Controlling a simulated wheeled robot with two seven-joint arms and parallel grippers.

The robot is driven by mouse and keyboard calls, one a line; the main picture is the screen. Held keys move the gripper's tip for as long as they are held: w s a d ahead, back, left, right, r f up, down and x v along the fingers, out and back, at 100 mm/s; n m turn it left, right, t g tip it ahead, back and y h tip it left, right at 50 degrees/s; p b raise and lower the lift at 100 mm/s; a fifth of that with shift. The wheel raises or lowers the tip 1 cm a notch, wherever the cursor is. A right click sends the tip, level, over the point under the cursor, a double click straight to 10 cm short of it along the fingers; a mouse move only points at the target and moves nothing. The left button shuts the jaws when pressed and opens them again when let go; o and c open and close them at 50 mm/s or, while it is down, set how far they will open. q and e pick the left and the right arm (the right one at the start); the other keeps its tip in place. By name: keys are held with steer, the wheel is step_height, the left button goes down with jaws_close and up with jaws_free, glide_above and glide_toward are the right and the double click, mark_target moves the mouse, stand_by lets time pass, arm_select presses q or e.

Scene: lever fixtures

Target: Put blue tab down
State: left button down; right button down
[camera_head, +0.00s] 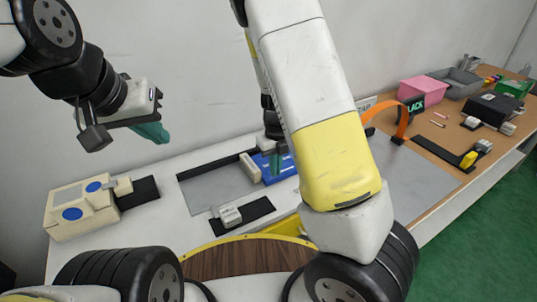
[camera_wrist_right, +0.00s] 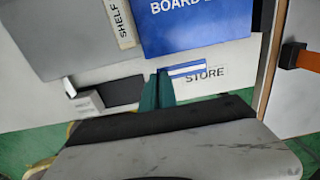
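The blue tab (camera_wrist_right: 187,69) is a small flat piece with a white stripe. In the right wrist view it sticks out to the right from the teal fingertips of my right gripper (camera_wrist_right: 163,74). The fingers are close together and appear shut on its left end. A label reading STORE (camera_wrist_right: 205,75) lies just beside and below it. In the head view my right gripper (camera_head: 276,160) is over a blue board (camera_head: 265,168), and I cannot make out the tab. My left gripper (camera_head: 150,132) hangs in the air at upper left, its teal fingers overlapping, with nothing seen in them.
A grey panel (camera_head: 215,188), a lever block (camera_head: 230,215) on a black strip and a cream box (camera_head: 80,212) with blue discs stand on the white table. An orange arch (camera_head: 403,122) and pink box (camera_head: 422,91) are right. My right arm hides the middle.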

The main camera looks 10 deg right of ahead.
steer(key=w, duration=0.3)
steer(key=shift+w+f, duration=0.2)
steer(key=shift+w, duration=0.1)
steer(key=shift+f, duration=1.75)
steer(key=shift+f, duration=0.1)
steer(key=c, duration=1.7)
jaws_free()
